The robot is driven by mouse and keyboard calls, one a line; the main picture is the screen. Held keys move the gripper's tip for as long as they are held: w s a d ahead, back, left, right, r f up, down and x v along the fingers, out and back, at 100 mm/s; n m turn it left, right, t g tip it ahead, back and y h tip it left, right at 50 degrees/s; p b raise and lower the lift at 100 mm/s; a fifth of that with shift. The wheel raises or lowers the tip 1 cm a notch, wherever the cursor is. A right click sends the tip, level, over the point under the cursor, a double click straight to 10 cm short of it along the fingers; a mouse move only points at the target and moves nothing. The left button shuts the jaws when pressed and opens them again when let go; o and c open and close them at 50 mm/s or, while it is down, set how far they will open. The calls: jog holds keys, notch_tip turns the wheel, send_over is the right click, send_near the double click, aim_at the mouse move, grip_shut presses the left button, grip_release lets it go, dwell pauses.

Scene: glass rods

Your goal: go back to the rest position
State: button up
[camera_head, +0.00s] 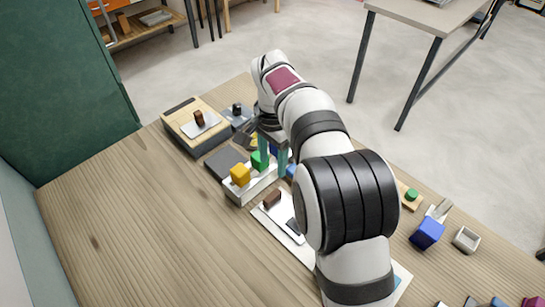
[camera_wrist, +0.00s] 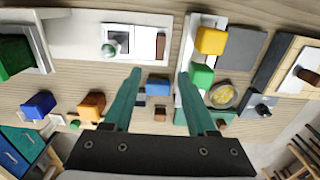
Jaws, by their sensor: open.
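My gripper (camera_wrist: 159,76) is open, with its two teal fingers apart and nothing held between them in the wrist view. In the head view my gripper (camera_head: 272,155) hangs over the far part of the wooden table, by a white tray (camera_head: 238,193). The tray carries a yellow block (camera_head: 240,174) and a green block (camera_head: 260,160). My arm hides part of the table in the head view. I cannot make out any glass rod.
A wooden box (camera_head: 190,122) with a brown block stands at the far left. A white board (camera_head: 284,222) lies below the tray. A blue block (camera_head: 427,232) and a small grey container (camera_head: 467,239) sit at right. The table's left front is clear.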

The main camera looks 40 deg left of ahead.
jog(key=shift+r, duration=0.25)
jog(key=d+r+m, duration=0.1)
jog(key=d+r, duration=0.3)
jog(key=d, duration=0.9)
jog(key=d+r+m, duration=0.2)
jog(key=d+r, duration=0.3)
jog(key=d, duration=0.7)
jog(key=s+d+f+m+y, duration=0.1)
jog(key=s+d+f, duration=0.3)
jog(key=s+d, duration=0.9)
jog(key=shift+s+d+f+m+y, duration=0.2)
jog(key=shift+s+d+m+y, duration=0.15)
jog(key=shift+s+m, duration=0.5)
